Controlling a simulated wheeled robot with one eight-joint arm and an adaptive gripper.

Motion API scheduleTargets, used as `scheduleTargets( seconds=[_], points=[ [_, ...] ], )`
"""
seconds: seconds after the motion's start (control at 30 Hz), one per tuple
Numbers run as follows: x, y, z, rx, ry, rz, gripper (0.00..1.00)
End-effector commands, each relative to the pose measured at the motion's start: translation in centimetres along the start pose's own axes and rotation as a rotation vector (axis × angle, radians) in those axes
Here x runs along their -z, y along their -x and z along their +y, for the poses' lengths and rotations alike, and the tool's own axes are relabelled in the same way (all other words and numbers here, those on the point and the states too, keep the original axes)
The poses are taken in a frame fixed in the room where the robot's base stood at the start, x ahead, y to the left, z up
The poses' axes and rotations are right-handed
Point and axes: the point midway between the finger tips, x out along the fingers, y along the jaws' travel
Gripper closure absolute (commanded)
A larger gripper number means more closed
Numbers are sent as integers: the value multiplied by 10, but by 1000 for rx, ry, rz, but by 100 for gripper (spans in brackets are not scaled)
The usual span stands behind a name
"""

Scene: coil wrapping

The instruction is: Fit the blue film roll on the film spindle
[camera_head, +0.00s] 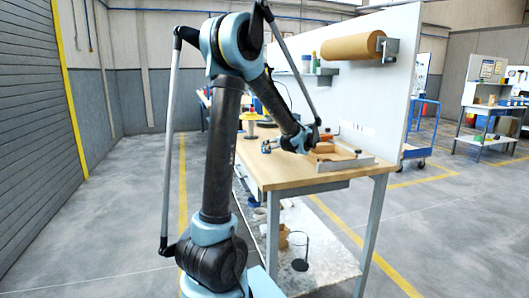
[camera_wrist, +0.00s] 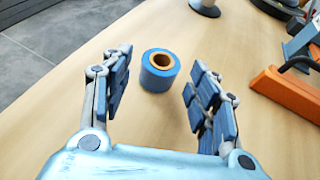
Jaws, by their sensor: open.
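The blue film roll (camera_wrist: 159,70) stands upright on the wooden table, its brown core opening facing up, in the wrist view. My gripper (camera_wrist: 157,92) is open, with its two fingers on either side of the near space before the roll. The roll lies just beyond and between the fingertips, and I see no contact. In the head view my gripper (camera_head: 268,147) is small and low over the table top, and I cannot make out the roll there. I cannot identify the film spindle for certain in either view.
The wooden table (camera_wrist: 50,118) is clear around the roll. An orange tool (camera_wrist: 288,92) lies at the right, and a round metal base (camera_wrist: 204,8) stands at the top. In the head view a brown paper roll (camera_head: 350,47) hangs on the back panel above a tray (camera_head: 345,163).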

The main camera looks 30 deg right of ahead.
Motion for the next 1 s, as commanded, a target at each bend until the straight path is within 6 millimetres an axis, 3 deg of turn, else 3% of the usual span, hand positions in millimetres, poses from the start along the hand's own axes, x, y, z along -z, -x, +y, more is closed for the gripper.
scheduleTargets(
  seconds=[0.23, 0.53, 0.8, 1.0],
  points=[
    [0, -13, 1, -1, 1, 0, 45],
    [0, -51, 2, -1, 2, 0, 45],
    [0, -54, 2, 1, 1, 0, 45],
    [0, -54, 2, 0, 1, 0, 85]
  ],
)
